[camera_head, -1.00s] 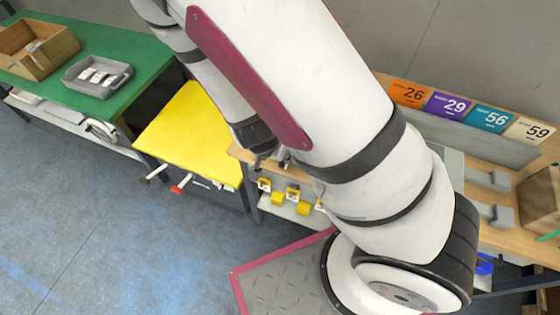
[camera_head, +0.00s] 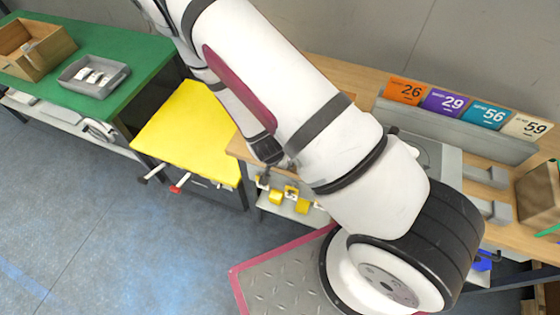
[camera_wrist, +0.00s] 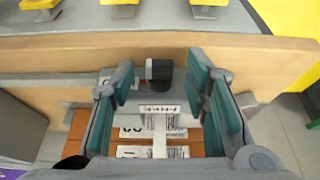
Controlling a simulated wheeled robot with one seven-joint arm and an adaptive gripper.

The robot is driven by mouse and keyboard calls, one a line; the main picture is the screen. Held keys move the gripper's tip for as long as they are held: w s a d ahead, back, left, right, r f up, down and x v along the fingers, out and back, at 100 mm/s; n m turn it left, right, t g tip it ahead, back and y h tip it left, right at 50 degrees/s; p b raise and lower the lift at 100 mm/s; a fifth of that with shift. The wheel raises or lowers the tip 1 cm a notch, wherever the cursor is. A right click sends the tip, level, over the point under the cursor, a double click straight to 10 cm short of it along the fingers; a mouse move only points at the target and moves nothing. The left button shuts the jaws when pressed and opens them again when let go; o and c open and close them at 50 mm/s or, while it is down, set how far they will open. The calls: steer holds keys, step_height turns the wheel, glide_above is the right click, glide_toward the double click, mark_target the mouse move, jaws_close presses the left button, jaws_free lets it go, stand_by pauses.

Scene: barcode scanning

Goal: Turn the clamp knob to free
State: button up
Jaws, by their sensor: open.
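In the wrist view a dark knob (camera_wrist: 160,74), black with a grey left part and a small red mark, stands against the wooden edge. A pale clamp-like piece (camera_wrist: 158,122) with a small printed label extends below it. My gripper (camera_wrist: 167,92) is open, with one teal-padded finger on each side of the knob and a gap to both. Nothing is held. The label is too small to read surely. In the head view my gripper (camera_head: 268,168) is over the wooden bench's left end, partly hidden by my arm, and the knob cannot be made out.
The wooden bench (camera_head: 345,72) carries numbered cards (camera_head: 445,103) and grey blocks. Yellow pieces (camera_head: 290,193) sit on a shelf below its front edge. A yellow table (camera_head: 190,125) and a green table (camera_head: 125,38) with a grey tray (camera_head: 95,78) stand left. Printed labels (camera_wrist: 150,152) lie below the clamp.

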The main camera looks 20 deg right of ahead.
jaws_close()
steer(key=shift+w+b, duration=0.15)
steer(key=shift+b, duration=0.2)
steer(key=shift+w+a+f+n+g+h+b, duration=0.25)
steer(key=shift+n+g+h+b, duration=0.2)
steer(key=shift+g+h+b, duration=1.05)
steer(key=shift+w+a+f+n+g+h+b, duration=0.35)
steer(key=shift+g+h+b, duration=0.55)
steer(key=shift+h+b, duration=0.7)
steer(key=shift+w+a+f+n+g+h+b, duration=0.2)
steer(key=shift+n+g+h+b, duration=0.3)
steer(key=shift+g+h+b, duration=1.05)
steer(key=shift+r+t+y+b, duration=0.1)
steer(key=shift+t+y+b, duration=0.15)
steer(key=shift+b, duration=0.2)
